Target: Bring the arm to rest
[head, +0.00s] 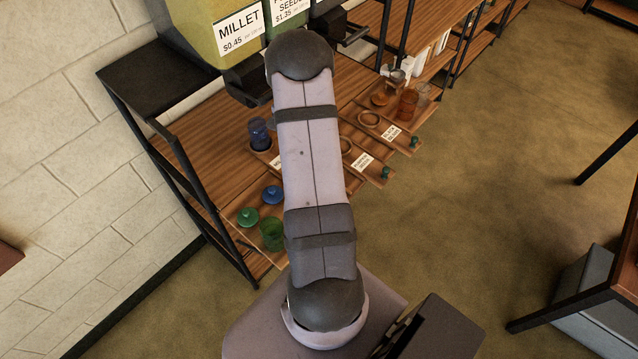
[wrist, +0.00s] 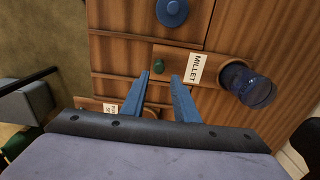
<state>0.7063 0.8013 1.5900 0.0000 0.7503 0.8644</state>
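My gripper (wrist: 160,82) shows in the wrist view as two blue fingers with a clear gap between them. It is open and nothing is between the fingers. The fingertips point toward the wooden shelf, near a green knob (wrist: 159,64) and the MILLET label (wrist: 195,67) on a wooden board. How far above the board they are I cannot tell. In the head view my arm (head: 308,160) reaches up and away over the shelf, and its gripper is hidden behind it.
A blue jar (head: 260,134) stands by the MILLET label. A blue lid (head: 272,194), green lid (head: 248,218) and green jar (head: 272,233) are at the shelf's near end. Amber jars (head: 408,103) stand farther right. A bin (head: 215,30) marked MILLET hangs above. Open floor lies right.

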